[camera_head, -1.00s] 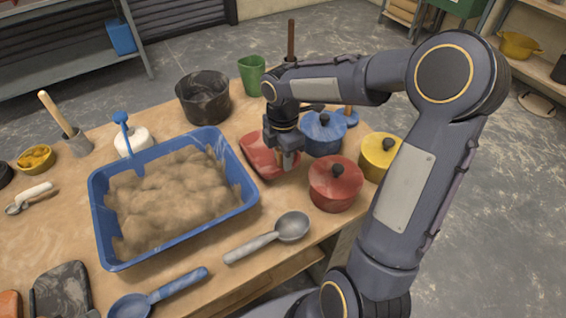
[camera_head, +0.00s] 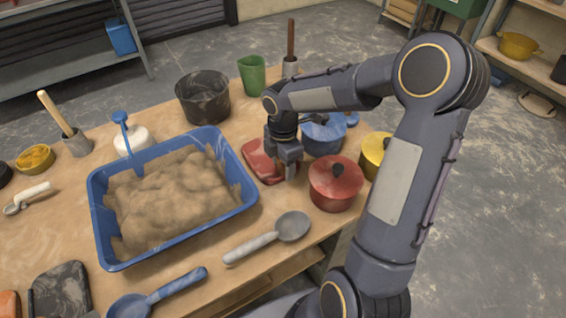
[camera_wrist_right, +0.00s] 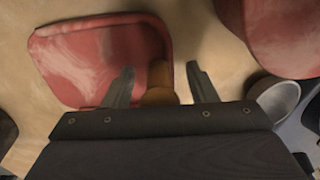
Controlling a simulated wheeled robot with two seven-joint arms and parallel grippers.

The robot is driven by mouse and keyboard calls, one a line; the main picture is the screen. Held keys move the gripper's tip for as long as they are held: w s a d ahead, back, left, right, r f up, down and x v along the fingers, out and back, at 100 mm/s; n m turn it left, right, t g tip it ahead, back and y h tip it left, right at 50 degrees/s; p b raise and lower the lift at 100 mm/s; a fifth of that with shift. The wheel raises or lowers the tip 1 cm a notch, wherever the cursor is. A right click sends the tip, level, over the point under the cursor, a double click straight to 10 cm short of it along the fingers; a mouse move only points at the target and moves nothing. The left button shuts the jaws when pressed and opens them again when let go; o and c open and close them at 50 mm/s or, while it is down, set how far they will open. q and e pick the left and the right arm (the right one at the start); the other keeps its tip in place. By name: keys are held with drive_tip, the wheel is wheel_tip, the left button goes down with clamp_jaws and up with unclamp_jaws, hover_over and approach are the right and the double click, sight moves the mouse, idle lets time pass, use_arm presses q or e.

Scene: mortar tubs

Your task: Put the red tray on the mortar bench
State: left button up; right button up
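The red tray (camera_head: 259,158) lies on the wooden bench (camera_head: 190,285), right of the blue mortar tub, partly hidden by my right gripper. In the right wrist view the tray (camera_wrist_right: 95,60) fills the upper left, with a short brown handle-like piece (camera_wrist_right: 160,78) at its right edge. My right gripper (camera_head: 287,172) is low at the tray's right side. In the wrist view its two fingers (camera_wrist_right: 160,88) are apart, one on each side of the brown piece; contact cannot be made out. My left gripper is not in view.
A red lidded pot (camera_head: 336,186) stands close right of my gripper, with a blue pot (camera_head: 322,138) behind and a yellow pot (camera_head: 374,150) beyond. The blue tub (camera_head: 107,245) of mortar is at left. A grey ladle (camera_head: 290,226) lies in front.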

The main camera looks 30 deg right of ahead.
wheel_tip(320, 180, up, 12)
drive_tip(key=shift+r+p, duration=0.1)
drive_tip(key=shift+p, duration=0.55)
drive_tip(key=s+a+m+t+y, duration=0.2)
drive_tip(key=s+a+m+t, duration=0.1)
drive_tip(key=s+m, duration=0.6)
drive_tip(key=s+a+m+t+y, duration=0.1)
drive_tip(key=s+a+m, duration=0.3)
drive_tip(key=s+m, duration=0.6)
drive_tip(key=shift+s+f+m+t+y, duration=0.25)
drive_tip(key=shift+m+t+y, duration=0.15)
drive_tip(key=shift+t, duration=0.5)
wheel_tip(320, 180, up, 2)
drive_tip(key=shift+r+p, duration=0.2)
drive_tip(key=shift+p, duration=0.9)
